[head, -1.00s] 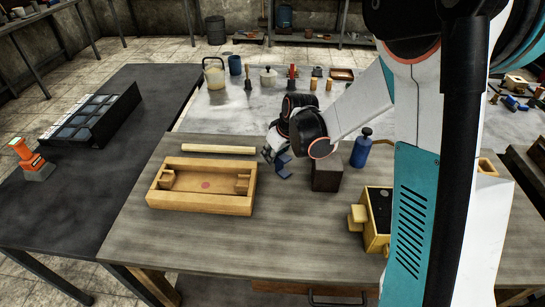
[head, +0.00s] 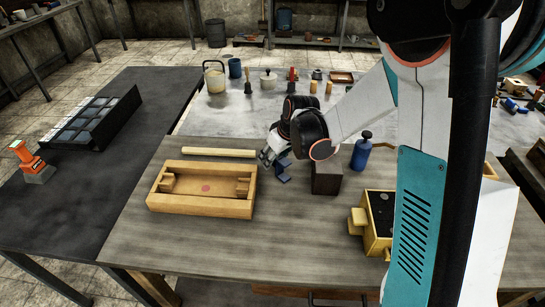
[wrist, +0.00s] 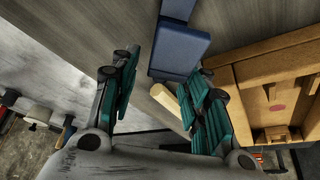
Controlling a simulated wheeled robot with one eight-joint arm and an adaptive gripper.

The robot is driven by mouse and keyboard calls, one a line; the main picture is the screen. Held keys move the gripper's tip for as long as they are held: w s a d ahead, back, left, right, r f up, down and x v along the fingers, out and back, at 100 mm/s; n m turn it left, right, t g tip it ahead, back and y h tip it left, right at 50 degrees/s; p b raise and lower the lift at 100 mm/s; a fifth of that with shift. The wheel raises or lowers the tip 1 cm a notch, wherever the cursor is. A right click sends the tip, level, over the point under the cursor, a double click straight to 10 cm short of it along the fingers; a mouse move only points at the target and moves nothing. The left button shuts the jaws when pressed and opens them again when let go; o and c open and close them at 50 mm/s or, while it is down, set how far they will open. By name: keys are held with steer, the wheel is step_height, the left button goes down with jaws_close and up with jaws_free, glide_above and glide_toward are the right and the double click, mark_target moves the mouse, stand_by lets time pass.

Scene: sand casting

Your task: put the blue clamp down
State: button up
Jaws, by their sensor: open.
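The blue clamp (head: 283,171) is on the grey-brown worktable, between the wooden moulding frame and a dark block. It also shows in the wrist view (wrist: 180,45), just beyond the fingertips at the top middle. My gripper (head: 268,156) is just behind and left of the clamp in the head view. In the wrist view my gripper (wrist: 166,76) has its teal-padded fingers spread wide, with nothing pinched between them. Part of the clamp is hidden by my gripper in the head view.
The wooden frame (head: 203,207) lies to the left, with a pale wooden bar (head: 219,153) behind it. The dark block (head: 326,178) stands close right of the clamp. A blue bottle (head: 362,152) and a yellow box (head: 377,214) are farther right. The table's front is clear.

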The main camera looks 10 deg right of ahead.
steer(key=p+v, duration=0.3)
steer(key=v, duration=0.8)
steer(key=shift+s, duration=0.15)
steer(key=s+r+m+t, duration=0.1)
steer(key=s+r, duration=0.2)
steer(key=s, duration=0.4)
steer(key=s+d+r+m+t+h, duration=0.1)
steer(key=s+r, duration=0.3)
steer(key=s, duration=0.4)
steer(key=s+r+m+t+h, duration=0.1)
steer(key=s+r+m, duration=0.2)
steer(key=s, duration=0.5)
steer(key=shift+s+d+r, duration=0.15)
steer(key=shift+s+d, duration=0.05)
steer(key=shift+d, duration=0.1)
